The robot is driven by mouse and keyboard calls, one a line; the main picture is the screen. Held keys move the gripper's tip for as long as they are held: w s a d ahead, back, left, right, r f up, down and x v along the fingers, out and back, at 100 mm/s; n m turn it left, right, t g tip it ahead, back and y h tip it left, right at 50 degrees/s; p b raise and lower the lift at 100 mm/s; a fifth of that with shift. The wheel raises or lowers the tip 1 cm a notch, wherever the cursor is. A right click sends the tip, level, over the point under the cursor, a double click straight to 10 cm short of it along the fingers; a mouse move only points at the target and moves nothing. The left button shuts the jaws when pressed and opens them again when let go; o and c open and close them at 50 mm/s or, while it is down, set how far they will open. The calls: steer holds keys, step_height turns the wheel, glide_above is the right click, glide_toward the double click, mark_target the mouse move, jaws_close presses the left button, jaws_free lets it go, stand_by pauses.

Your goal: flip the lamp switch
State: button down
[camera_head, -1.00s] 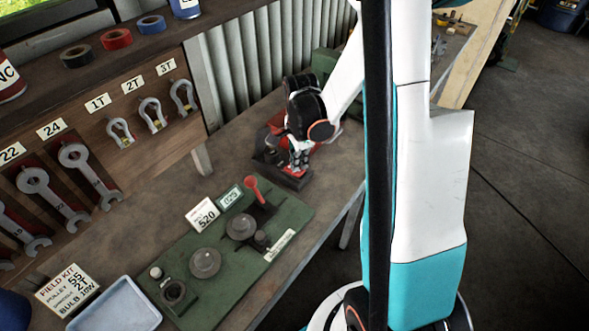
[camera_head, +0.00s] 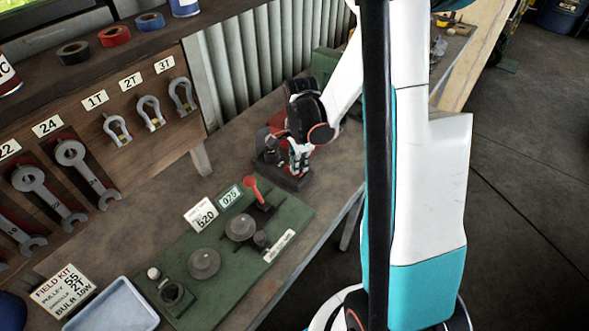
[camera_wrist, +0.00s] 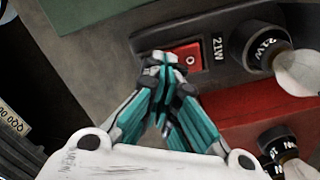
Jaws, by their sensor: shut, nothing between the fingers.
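The lamp switch is a small red rocker (camera_wrist: 187,56) marked with an "O", set in a dark base (camera_wrist: 222,24) beside a "21W" label in the wrist view. My gripper (camera_wrist: 164,68) is shut and empty. Its fingertips overlap the left end of the rocker in the picture; I cannot tell whether they touch it. In the head view my gripper (camera_head: 300,160) is low over the dark lamp base (camera_head: 290,182) on the bench and hides the switch.
Right of the switch are a bulb in a black socket (camera_wrist: 258,45) and a red block (camera_wrist: 255,108). A green board (camera_head: 222,285) with knobs and a red lever (camera_head: 251,188) lies nearer on the bench. A blue tray (camera_head: 112,306) and hung wrenches (camera_head: 72,155) are left.

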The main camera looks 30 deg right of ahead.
steer(key=shift+f, duration=0.25)
steer(key=shift+r, duration=0.1)
steer(key=shift+r+p, duration=2.05)
steer(key=shift+r, duration=1.4)
